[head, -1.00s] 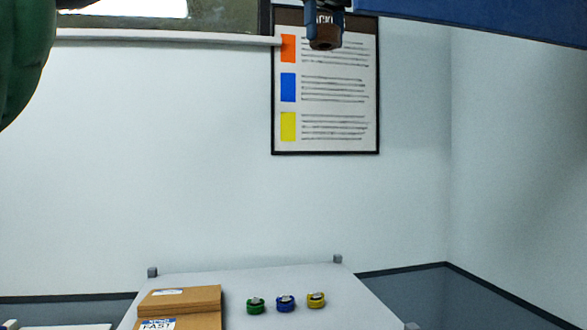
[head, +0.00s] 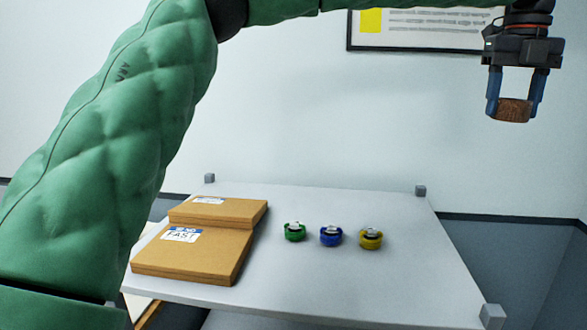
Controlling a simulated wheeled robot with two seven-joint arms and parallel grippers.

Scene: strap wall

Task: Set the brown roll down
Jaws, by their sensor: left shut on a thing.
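The brown roll (head: 514,110) is between the blue fingers of my left gripper (head: 515,104), at the upper right of the head view. The gripper is shut on it and points down. My green left arm comes in from the left and runs along the top edge. My right gripper is not in view.
Green (head: 295,232), blue (head: 331,236) and yellow (head: 370,239) rolls stand in a row on the table. Two flat cardboard boxes (head: 190,256) lie at its left. Grey corner posts (head: 492,316) rise at the table corners. The table's right side is clear.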

